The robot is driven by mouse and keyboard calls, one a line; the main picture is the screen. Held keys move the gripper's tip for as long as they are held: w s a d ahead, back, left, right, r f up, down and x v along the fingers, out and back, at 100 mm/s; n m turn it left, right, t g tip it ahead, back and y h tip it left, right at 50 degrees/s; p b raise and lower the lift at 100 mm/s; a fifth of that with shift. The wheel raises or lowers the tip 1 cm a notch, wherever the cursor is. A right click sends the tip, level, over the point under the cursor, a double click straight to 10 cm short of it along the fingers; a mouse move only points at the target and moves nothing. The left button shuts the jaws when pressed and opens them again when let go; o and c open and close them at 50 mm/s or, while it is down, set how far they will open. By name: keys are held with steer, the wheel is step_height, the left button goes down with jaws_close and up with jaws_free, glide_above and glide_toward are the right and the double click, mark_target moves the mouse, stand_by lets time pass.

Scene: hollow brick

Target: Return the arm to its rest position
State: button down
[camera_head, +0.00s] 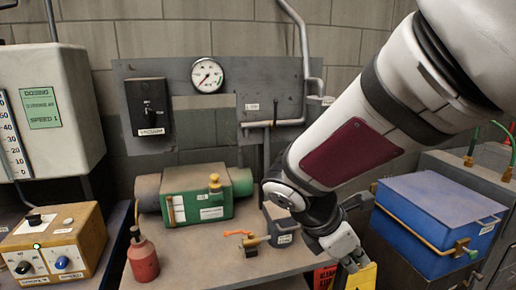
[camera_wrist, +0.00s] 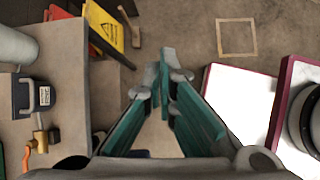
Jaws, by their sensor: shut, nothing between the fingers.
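My arm reaches from the upper right of the head view down to the lower middle. My gripper (camera_head: 352,264) hangs at its end, pointing down by the right edge of the workbench (camera_head: 200,262). In the wrist view, my gripper (camera_wrist: 166,62) has its fingers together with nothing between them. A yellow sign (camera_head: 364,279) shows just under the fingers in the head view; it also shows at the upper left of the wrist view (camera_wrist: 104,26). Whether the fingers touch it, I cannot tell.
A red sign (camera_head: 324,278) stands beside the yellow one. A small dark block (camera_head: 283,232) and a brass valve (camera_head: 258,240) sit on the bench left of my gripper. A blue box (camera_head: 425,225) is at right. Bare floor (camera_wrist: 190,20) shows beyond my fingertips.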

steer(key=s+r+m+t+y, duration=0.1)
steer(key=s+r+m+y, duration=0.2)
steer(key=s+m, duration=0.5)
steer(key=s+d+r+m+t+y, duration=0.1)
steer(key=s+r+m+y, duration=0.2)
steer(key=s+m, duration=0.4)
steer(key=shift+s+d+r+m+y, duration=0.2)
steer(key=shift+s+r+m+y, duration=0.25)
steer(key=shift+m, duration=2.15)
steer(key=shift+w, duration=0.1)
